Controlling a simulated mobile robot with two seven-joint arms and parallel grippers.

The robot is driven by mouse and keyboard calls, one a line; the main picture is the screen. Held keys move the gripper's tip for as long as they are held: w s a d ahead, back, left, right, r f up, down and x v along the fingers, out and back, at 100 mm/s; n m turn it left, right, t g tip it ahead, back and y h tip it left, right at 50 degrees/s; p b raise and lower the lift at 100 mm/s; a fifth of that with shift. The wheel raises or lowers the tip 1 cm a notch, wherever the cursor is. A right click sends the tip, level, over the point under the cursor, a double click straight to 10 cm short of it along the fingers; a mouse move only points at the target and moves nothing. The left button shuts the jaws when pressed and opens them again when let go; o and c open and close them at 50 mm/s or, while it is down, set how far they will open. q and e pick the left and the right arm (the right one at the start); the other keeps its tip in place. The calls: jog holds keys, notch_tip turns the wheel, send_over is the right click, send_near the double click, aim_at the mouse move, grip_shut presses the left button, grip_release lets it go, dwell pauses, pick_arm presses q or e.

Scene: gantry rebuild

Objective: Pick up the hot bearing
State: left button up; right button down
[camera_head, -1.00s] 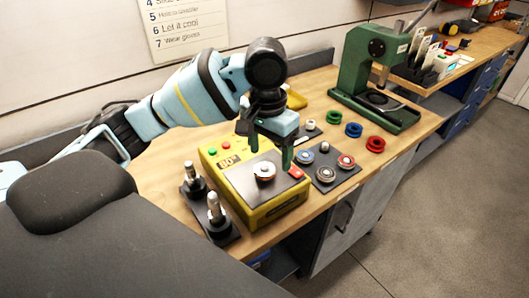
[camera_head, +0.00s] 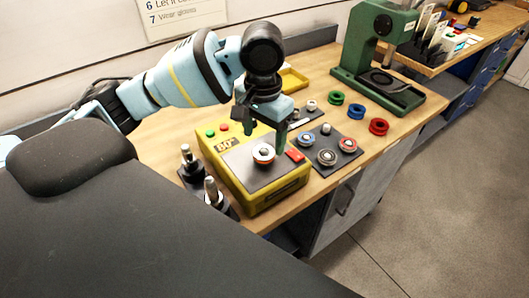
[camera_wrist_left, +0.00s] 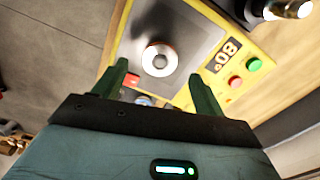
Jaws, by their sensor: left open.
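The hot bearing (camera_head: 264,153), a metal ring with a reddish-orange rim, lies on the grey plate of the yellow heater (camera_head: 274,201), whose display reads 80°. It also shows in the left wrist view (camera_wrist_left: 159,60), between and beyond the fingertips. My left gripper (camera_head: 264,142) is open and empty, pointing down just above the bearing, one green finger to each side of it. In the left wrist view the fingers (camera_wrist_left: 158,72) are spread wide, with a gap to the bearing. My right gripper is not in view.
Two upright metal shafts (camera_head: 211,190) stand on a dark base left of the heater. Several bearings lie on a dark mat (camera_head: 318,168) to the right. Green, blue and red rings (camera_head: 357,110) and a green press (camera_head: 372,55) are farther right.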

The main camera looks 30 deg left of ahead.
aim_at(263, 151)
pick_arm(q)
notch_tip(263, 151, down, 4)
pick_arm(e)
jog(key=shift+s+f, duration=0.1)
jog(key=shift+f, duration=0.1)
pick_arm(q)
jog(key=shift+c, duration=0.4)
jog(key=c, duration=1)
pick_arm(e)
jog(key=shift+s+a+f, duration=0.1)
pick_arm(q)
jog(key=shift+r, duration=0.2)
jog(key=shift+c, duration=0.2)
